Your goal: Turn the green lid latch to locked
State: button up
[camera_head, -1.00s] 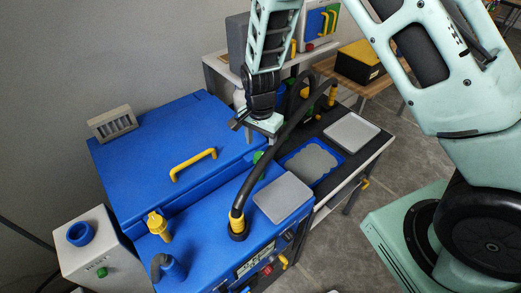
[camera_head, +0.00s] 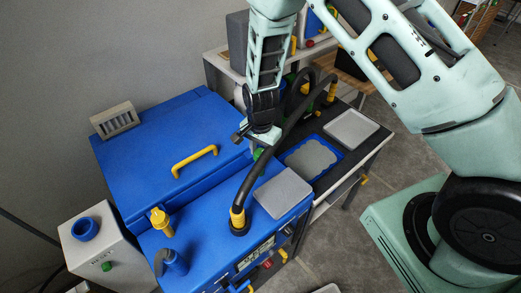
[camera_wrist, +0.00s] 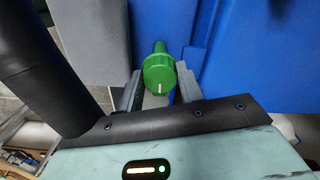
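The green lid latch (camera_wrist: 159,72) is a round ridged knob with a white mark pointing down in the wrist view. It sits at the side of the blue lid (camera_head: 180,125), and a small part of it shows in the head view (camera_head: 257,154). My gripper (camera_wrist: 160,80) is open, with one grey finger on each side of the knob. The fingertips are very close to its sides; I cannot tell whether they touch it. In the head view my gripper (camera_head: 262,140) hides most of the latch.
A thick black hose (camera_head: 258,175) arches right beside my gripper. A yellow lid handle (camera_head: 194,160) and a yellow fitting (camera_head: 161,222) stand on the blue machine. A grey panel (camera_head: 283,193) lies in front. A dark bench with trays (camera_head: 351,129) is at the right.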

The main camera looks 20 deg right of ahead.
jog(key=shift+n, duration=0.3)
jog(key=n+b, duration=0.2)
jog(key=shift+f+n, duration=0.15)
jog(key=shift+n, duration=0.15)
jog(key=n+b, duration=0.3)
jog(key=n, duration=0.2)
jog(key=shift+n, duration=0.3)
jog(key=n+b, duration=0.1)
jog(key=n, duration=0.3)
jog(key=shift+b, duration=0.4)
jog(key=shift+r+n+b, duration=0.2)
jog(key=shift+n+b, duration=0.2)
jog(key=shift+n, duration=1.9)
jog(key=o, duration=1)
notch_tip(320, 180, up, 17)
jog(key=b, duration=0.3)
jog(key=shift+r, duration=0.2)
